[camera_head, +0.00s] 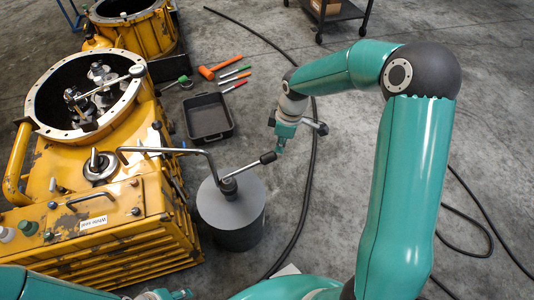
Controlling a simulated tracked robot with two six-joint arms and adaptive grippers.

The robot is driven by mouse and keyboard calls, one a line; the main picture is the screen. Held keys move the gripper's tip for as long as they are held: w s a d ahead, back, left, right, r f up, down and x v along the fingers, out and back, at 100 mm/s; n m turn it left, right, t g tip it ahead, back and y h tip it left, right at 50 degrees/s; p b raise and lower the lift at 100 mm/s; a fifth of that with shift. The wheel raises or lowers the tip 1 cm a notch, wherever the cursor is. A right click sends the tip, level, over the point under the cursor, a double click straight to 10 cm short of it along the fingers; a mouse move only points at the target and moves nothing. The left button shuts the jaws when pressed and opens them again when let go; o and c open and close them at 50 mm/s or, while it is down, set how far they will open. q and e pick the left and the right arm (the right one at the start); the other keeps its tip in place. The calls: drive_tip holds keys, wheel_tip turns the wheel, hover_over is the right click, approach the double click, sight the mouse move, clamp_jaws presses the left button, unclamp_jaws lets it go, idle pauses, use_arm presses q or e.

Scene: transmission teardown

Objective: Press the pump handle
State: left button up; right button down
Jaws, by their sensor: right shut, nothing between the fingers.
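The pump handle (249,167) is a short metal lever with a black grip at its upper right end. It rises at a slant from the top of a grey cylinder (231,215) on the floor, and a bent metal pipe (190,151) runs from there to the yellow housing. My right gripper (280,149) is shut and empty. Its tip shows just above and right of the black grip; I cannot tell whether they touch. My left gripper (178,294) shows only partly at the bottom edge, and its opening is unclear.
The yellow transmission housing (95,222) stands at left, with another yellow housing (150,33) behind. A black tray (208,117), an orange hammer (220,66) and several coloured tools lie on the floor. A black cable (313,165) runs right of the cylinder. A cart (335,12) stands at the back.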

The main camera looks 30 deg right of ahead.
drive_tip(key=s+a+f+m+y, duration=0.2)
drive_tip(key=s+a+f+m, duration=0.3)
drive_tip(key=a+f, duration=0.65)
drive_tip(key=s+a+f+m, duration=0.3)
drive_tip(key=s, duration=0.3)
drive_tip(key=s+a+f+m, duration=0.3)
drive_tip(key=s+a+f, duration=0.1)
drive_tip(key=s, duration=0.2)
drive_tip(key=shift+s+a+f+y, duration=0.25)
drive_tip(key=shift+a+f+y, duration=0.05)
drive_tip(key=shift+y, duration=0.1)
